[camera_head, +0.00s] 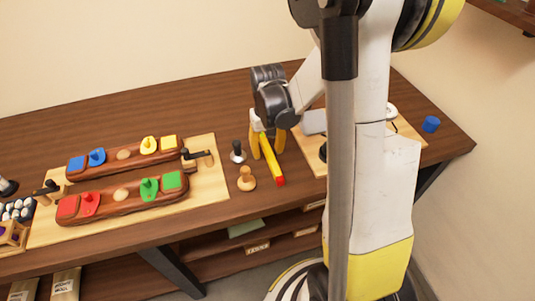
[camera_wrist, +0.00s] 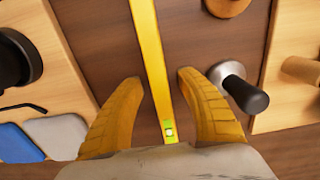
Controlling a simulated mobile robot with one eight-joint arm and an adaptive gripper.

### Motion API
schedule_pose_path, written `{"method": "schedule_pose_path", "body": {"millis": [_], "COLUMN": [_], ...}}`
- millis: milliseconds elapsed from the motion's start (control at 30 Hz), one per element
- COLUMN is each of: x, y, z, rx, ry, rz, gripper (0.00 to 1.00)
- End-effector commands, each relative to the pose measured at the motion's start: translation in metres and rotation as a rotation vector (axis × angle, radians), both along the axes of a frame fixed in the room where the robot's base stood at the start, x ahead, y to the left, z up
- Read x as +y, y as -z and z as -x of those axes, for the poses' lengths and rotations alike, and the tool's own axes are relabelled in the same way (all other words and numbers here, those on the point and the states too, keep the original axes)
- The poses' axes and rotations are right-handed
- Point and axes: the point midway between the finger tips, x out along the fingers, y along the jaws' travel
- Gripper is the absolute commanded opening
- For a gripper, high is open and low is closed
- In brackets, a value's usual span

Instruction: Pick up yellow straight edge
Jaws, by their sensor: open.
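The yellow straight edge (camera_head: 269,158) lies on the brown workbench, with a red end toward the front edge. In the wrist view the straight edge (camera_wrist: 151,60) runs between my two fingers, with a small green level vial near my palm. My gripper (camera_head: 268,140) is over the back part of the straight edge. In the wrist view my gripper (camera_wrist: 158,80) has its yellow fingers spread, one on each side, with gaps between them and the straight edge. The back end of the straight edge is hidden by my gripper.
A black-handled metal tool (camera_head: 237,152) and a wooden knob (camera_head: 246,179) stand close left. A board (camera_head: 219,178) with two brown holders of coloured pieces lies further left. A blue cylinder (camera_head: 431,124) stands at the right end. Another light board (camera_wrist: 50,101) lies beside my fingers.

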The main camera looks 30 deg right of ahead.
Motion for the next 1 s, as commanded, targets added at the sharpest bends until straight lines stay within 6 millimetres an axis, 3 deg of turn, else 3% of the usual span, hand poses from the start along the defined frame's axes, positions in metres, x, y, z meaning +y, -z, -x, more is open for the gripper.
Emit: {"method": "schedule_pose_path", "body": {"millis": [100,133,267,767,1000], "x": [0.0,0.0,0.0,0.0,0.0], "y": [-0.002,-0.002,-0.002,-0.005,-0.036], "z": [0.0,0.0,0.0,0.0,0.0], "rx": [0.0,0.0,0.0,0.0,0.0], "ry": [0.0,0.0,0.0,0.0,0.0], "rz": [0.0,0.0,0.0,0.0,0.0], "gripper": [0.45,0.41,0.01,0.0,0.0]}}
